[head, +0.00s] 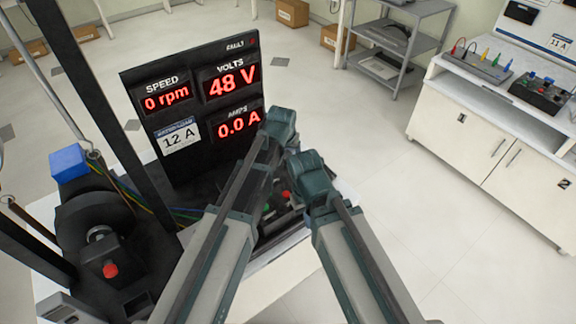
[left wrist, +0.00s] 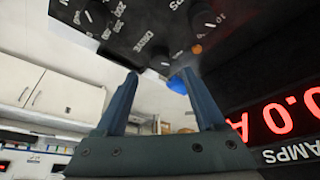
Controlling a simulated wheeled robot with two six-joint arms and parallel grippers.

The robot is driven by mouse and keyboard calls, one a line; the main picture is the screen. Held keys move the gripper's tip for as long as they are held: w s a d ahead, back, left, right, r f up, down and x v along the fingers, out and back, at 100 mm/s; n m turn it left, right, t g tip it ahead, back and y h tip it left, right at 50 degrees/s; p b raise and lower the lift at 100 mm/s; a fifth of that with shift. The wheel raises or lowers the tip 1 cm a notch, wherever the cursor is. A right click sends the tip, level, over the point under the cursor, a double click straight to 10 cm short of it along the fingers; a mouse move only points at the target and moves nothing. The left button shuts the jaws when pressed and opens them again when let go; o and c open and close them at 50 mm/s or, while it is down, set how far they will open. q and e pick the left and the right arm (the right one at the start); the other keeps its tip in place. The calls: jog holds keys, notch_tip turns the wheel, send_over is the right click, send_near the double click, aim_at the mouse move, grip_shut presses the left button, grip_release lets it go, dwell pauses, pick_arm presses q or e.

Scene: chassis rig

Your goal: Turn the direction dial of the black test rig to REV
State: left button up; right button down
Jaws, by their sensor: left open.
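The black test rig (head: 186,75) stands left of centre in the head view, its red displays reading 0 rpm, 48 V and 0.0 A. Its control deck (head: 285,222) shows only in part between my arms, with a red button and a green one. The direction dial cannot be made out there. In the left wrist view, a dark panel (left wrist: 130,28) with knobs and white markings fills the top, too tilted to read the dial's setting. My left gripper (left wrist: 160,75) is open and empty, apart from the knobs. My right gripper (head: 306,165) is beside it above the deck; its jaws are unclear.
A motor unit with a red knob (head: 110,270) and a blue block (head: 69,162) stand left of the rig. A white cabinet (head: 490,150) with test gear is at the right, a grey shelf (head: 403,45) behind. The floor between is clear.

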aim_at(288, 159)
pick_arm(q)
jog(key=b+x, duration=0.4)
jog(key=x, duration=0.1)
jog(key=shift+w+f, duration=0.15)
jog(key=shift+f, duration=0.25)
jog(key=shift+r, duration=0.1)
grip_shut()
